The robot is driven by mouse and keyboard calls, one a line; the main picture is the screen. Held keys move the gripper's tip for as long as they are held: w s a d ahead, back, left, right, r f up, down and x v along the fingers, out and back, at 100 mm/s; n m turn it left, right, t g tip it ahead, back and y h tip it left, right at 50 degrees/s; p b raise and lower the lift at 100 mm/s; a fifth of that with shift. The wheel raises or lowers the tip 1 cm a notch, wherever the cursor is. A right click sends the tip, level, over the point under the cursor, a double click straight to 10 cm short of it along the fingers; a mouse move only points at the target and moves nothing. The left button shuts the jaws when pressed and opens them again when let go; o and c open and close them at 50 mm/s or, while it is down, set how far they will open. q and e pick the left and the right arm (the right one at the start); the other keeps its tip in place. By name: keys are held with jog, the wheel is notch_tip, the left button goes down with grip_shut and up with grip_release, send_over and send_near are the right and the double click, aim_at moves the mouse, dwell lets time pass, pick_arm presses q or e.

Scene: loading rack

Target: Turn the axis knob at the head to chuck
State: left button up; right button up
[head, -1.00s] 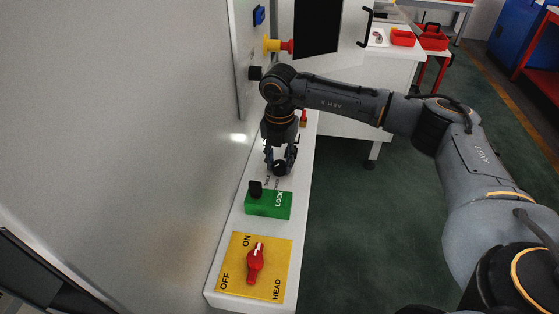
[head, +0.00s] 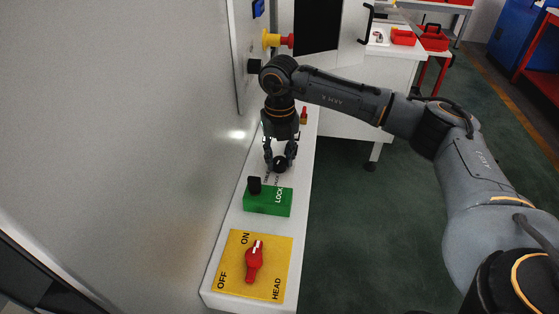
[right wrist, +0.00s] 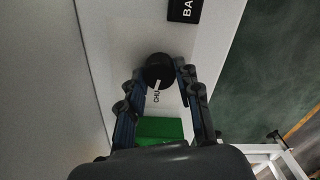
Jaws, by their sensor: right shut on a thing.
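The axis knob is a round black knob with a white mark. In the right wrist view the knob (right wrist: 160,70) sits between my right gripper's fingers (right wrist: 163,76). Its white mark points down in that picture, toward a partly hidden label that starts with "CHU". In the head view the dark knob (head: 281,164) shows at the tips of my right gripper (head: 280,161), on the white ledge (head: 298,163). My right gripper points down and is shut on the knob. My left gripper is not in view.
Nearer on the ledge are a green LOCK block (head: 268,202) with a black knob (head: 254,185) and a yellow plate (head: 237,288) with a red switch (head: 254,262). A grey wall (head: 140,140) stands close on the left. Dark green floor (head: 350,230) is open to the right.

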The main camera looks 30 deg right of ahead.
aim_at(280, 160)
jog(key=shift+f+n+b, duration=0.1)
jog(key=shift+n+b, duration=0.35)
jog(key=shift+n, duration=0.65)
jog(key=o, duration=1.2)
jog(key=shift+c, duration=0.2)
jog(key=shift+r, duration=0.2)
notch_tip(280, 160, up, 12)
jog(key=shift+f, duration=0.15)
